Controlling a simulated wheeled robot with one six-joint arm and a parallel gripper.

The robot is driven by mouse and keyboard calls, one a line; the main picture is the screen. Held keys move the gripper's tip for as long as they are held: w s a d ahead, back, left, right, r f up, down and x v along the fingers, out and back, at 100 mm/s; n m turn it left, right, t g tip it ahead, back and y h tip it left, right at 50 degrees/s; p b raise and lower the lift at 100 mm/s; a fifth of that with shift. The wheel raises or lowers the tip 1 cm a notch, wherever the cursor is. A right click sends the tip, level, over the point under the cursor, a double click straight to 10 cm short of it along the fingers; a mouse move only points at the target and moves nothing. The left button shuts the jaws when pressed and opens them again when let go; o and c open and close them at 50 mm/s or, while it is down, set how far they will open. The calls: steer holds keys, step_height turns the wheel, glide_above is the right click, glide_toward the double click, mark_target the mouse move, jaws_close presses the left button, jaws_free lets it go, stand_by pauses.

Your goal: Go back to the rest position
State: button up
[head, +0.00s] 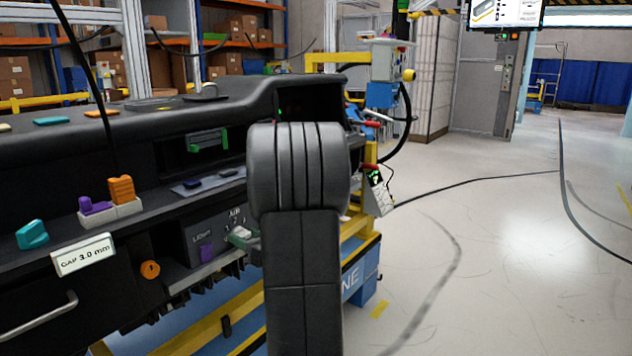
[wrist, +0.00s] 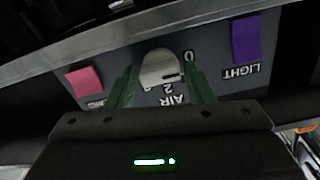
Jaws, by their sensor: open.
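My gripper (wrist: 160,90) fills the lower middle of the wrist view, with its two green fingers open. A pale rounded knob (wrist: 160,68) on the panel marked AIR lies between the fingers; I cannot tell whether either finger touches it. In the head view my dark arm stands in front of the dashboard module (head: 60,140) and hides part of it. The pale knob (head: 240,233) shows just left of the arm, with a bit of my green gripper beside it.
A purple switch (wrist: 246,38) marked LIGHT and a pink switch (wrist: 85,81) flank the knob. The dashboard ledge holds a turquoise part (head: 32,235), an orange block (head: 121,190) and a GAP 3.0 mm label (head: 84,255). Open floor (head: 500,250) lies at right, crossed by dark cables.

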steer(key=m+p, duration=0.6)
steer(key=m, duration=0.1)
steer(key=shift+r, duration=0.15)
steer(key=v, duration=0.7)
steer(key=shift+d+f, duration=0.2)
steer(key=shift+d, duration=0.05)
steer(key=shift+s, duration=0.1)
